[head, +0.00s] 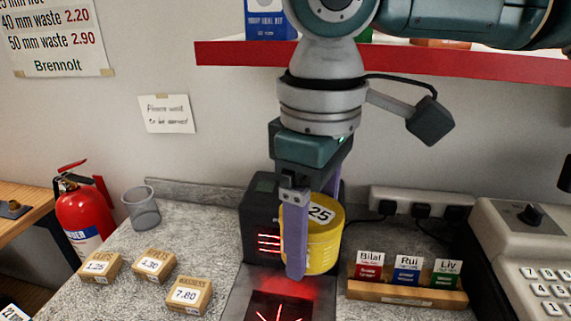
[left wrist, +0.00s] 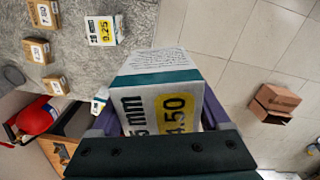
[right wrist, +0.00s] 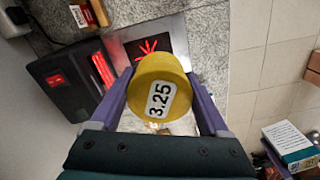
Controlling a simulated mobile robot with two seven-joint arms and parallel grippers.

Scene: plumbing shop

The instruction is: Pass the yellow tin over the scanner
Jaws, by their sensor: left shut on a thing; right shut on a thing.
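The yellow tin (head: 325,247) is held by my right gripper (head: 312,235) in front of the scanner's upright part (head: 259,215) and above its lit red plate (head: 270,303). In the right wrist view the tin (right wrist: 150,75) shows its lid with a "3.25" label between the two purple fingers, and the scanner's red lines glow beside it. My left gripper (left wrist: 165,120), seen only in the left wrist view, is shut on a white and teal box (left wrist: 165,85) with a "4.50" label. Whether the tin touches the scanner cannot be told.
Small price-marked cardboard boxes (head: 153,265) lie left on the counter near a grey cup (head: 141,207). A wooden card holder (head: 405,292) and a till (head: 530,245) stand right. A red shelf (head: 380,62) runs above. A fire extinguisher (head: 85,212) stands at left.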

